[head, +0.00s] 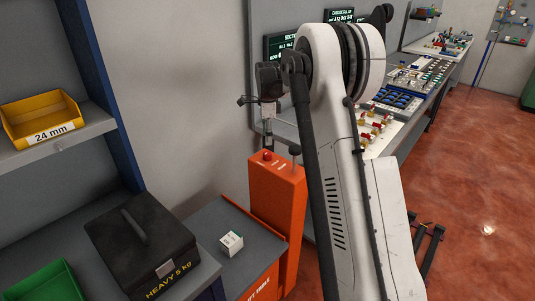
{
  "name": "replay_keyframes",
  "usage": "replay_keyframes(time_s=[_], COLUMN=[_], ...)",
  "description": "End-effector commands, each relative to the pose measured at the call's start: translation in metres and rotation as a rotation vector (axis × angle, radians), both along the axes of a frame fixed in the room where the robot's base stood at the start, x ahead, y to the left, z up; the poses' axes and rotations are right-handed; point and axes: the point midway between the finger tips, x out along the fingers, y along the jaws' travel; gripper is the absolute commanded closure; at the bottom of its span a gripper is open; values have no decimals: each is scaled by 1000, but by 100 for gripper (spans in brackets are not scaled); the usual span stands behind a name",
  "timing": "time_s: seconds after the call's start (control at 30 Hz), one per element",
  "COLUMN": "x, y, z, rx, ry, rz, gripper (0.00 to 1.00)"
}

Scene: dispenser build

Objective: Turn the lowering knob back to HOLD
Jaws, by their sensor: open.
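An orange pedestal (275,185) stands beside the low table, left of my arm. On its top are a red knob (267,156) and a grey post with a dark round top (295,160). Small white markings lie between them, too small to read, so I cannot tell which control is the lowering knob or how it is set. My gripper (267,141) points down just above the red knob, open and empty. I cannot tell whether it touches the knob. My arm hides part of the pedestal's right side.
A low grey table (205,232) with an orange edge holds a small white box (231,243). A black case marked HEAVY 5 kg (145,245), a yellow 24 mm bin (42,118) and a green bin (50,284) are left.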

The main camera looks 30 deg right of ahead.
Motion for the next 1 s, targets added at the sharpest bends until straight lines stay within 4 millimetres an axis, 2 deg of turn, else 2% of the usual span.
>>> replay_keyframes(time_s=[0.2,0.43,0.6,0.9,1.0], x=[0,0,0,0,0], y=[0,0,0,0,0], z=[-41,-73,-83,-85,-85], rx=[0,0,0,0,0], ry=[0,0,0,0,0], rz=[1,1,1,1,1], gripper=[53,53,53,53,65])
